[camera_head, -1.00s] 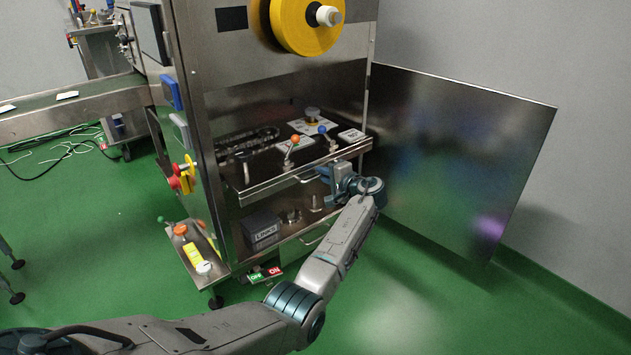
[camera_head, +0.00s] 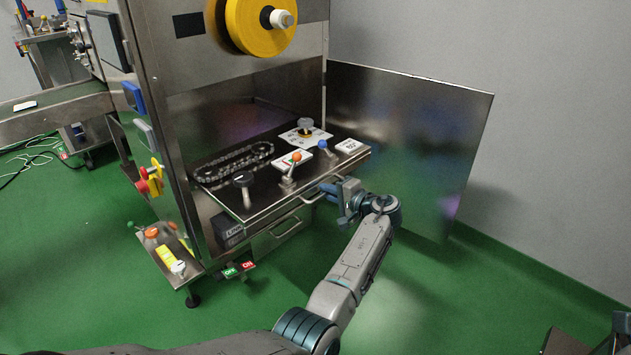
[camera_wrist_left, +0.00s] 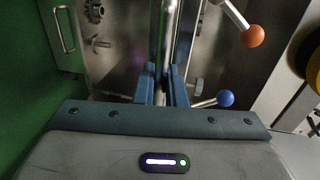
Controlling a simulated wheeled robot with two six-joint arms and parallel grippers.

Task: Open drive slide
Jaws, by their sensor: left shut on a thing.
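The drive slide (camera_head: 228,205) is a metal shelf standing out from the front of the steel machine. In the left wrist view the fingers (camera_wrist_left: 162,88) are closed about an upright bar, with the orange ball (camera_wrist_left: 252,36) and blue ball (camera_wrist_left: 226,98) to the right. The grip itself is partly hidden.
A lower drawer handle (camera_head: 285,228) sits beneath the slide. An open metal door panel (camera_head: 410,140) stands at the right. A small side platform (camera_head: 172,262) with buttons is at front left. Green floor (camera_head: 430,300) in front is clear.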

